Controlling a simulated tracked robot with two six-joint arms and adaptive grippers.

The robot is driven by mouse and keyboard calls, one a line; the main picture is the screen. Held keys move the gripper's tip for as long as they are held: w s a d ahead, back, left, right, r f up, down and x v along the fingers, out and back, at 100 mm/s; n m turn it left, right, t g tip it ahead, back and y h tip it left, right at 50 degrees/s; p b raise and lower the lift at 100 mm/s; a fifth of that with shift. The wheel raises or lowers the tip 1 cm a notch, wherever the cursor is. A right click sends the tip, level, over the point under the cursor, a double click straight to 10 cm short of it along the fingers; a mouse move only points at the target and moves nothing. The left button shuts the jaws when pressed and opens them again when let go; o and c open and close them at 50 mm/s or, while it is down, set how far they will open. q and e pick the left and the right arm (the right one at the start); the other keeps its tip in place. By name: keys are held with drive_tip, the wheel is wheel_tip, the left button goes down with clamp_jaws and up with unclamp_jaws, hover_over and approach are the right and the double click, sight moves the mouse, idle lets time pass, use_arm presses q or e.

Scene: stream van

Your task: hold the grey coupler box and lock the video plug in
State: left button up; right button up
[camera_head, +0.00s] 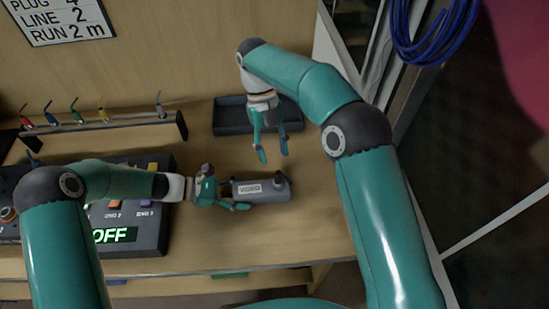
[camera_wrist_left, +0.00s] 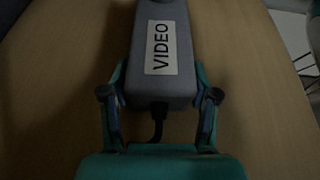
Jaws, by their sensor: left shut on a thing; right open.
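The grey coupler box (camera_head: 265,190), labelled VIDEO, lies on the wooden table; it also shows in the left wrist view (camera_wrist_left: 159,50). My left gripper (camera_head: 236,194) is shut on its left end, with one finger on each side in the left wrist view (camera_wrist_left: 160,98). A dark cable (camera_wrist_left: 158,128) leaves the box end between the fingers. A dark rounded piece (camera_head: 280,180) sits at the right end of the box. I cannot tell whether it is the video plug. My right gripper (camera_head: 272,158) is open and empty, a little beyond the box.
A dark tray (camera_head: 230,118) stands behind my right gripper. A control panel (camera_head: 150,235) with buttons and a green OFF display is at left. A rack (camera_head: 110,124) holds several coloured plugs or leads. Blue cable (camera_head: 430,45) hangs at upper right. Bare table lies right of the box.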

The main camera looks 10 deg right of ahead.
use_arm(q)
drive_tip(key=o, duration=1.4)
drive_tip(key=v, duration=0.6)
drive_tip(key=shift+w+a, duration=0.1)
drive_tip(key=shift+a, duration=0.1)
drive_tip(key=shift+a+r, duration=0.2)
drive_tip(key=shift+a, duration=0.3)
